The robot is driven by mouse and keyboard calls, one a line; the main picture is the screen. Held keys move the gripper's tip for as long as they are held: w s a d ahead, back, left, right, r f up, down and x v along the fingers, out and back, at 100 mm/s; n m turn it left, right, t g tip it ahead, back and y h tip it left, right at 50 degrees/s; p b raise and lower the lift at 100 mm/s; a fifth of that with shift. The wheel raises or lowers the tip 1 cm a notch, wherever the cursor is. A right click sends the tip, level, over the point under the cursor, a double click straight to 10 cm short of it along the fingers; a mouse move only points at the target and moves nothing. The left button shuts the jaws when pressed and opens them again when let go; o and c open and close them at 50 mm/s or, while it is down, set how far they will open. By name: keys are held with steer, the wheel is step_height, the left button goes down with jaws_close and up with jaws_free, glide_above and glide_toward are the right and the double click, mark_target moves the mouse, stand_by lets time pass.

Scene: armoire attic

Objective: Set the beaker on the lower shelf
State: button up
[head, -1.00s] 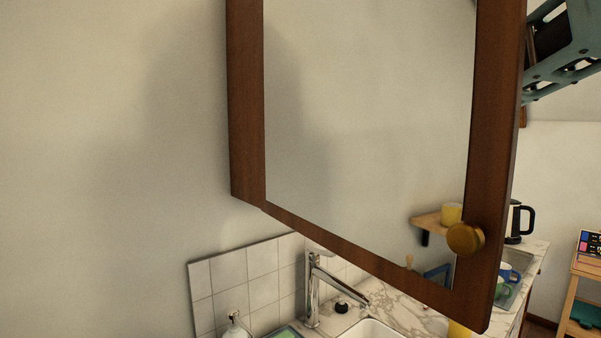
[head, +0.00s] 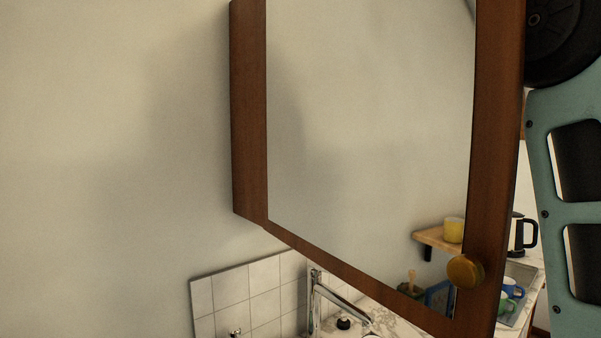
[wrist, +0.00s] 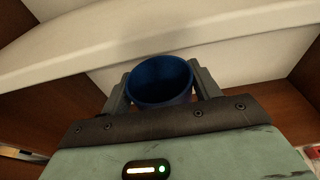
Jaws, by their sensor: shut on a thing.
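The blue beaker (wrist: 160,82) is in the wrist view, its open rim facing the camera. My gripper (wrist: 162,90) is shut on it, with one finger on each side. A long pale board edge (wrist: 215,28), which looks like a shelf, crosses the wrist view just beyond the beaker. I cannot tell whether it is the lower shelf, or whether the beaker touches it. Neither the beaker nor my gripper's fingers show in the head view.
A wood-framed mirror door (head: 250,120) with a brass knob (head: 465,271) fills much of the head view, my arm at its right. Brown wooden panels (wrist: 292,92) flank the pale surfaces in the wrist view. A faucet (head: 318,300) and tiles (head: 255,290) are below.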

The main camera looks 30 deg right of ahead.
step_height(320, 180, down, 4)
steer(key=shift+w+f, duration=0.2)
steer(key=shift+f, duration=0.15)
steer(key=shift+f, duration=0.3)
steer(key=o, duration=1.1)
steer(key=shift+r, duration=0.1)
steer(key=shift+c, duration=0.2)
steer(key=shift+r, duration=0.1)
steer(key=shift+s+r, duration=0.1)
steer(key=shift+r, duration=0.05)
steer(key=b+v, duration=0.1)
steer(key=v, duration=1)
steer(key=shift+s+b, duration=0.3)
steer(key=shift+s, duration=0.1)
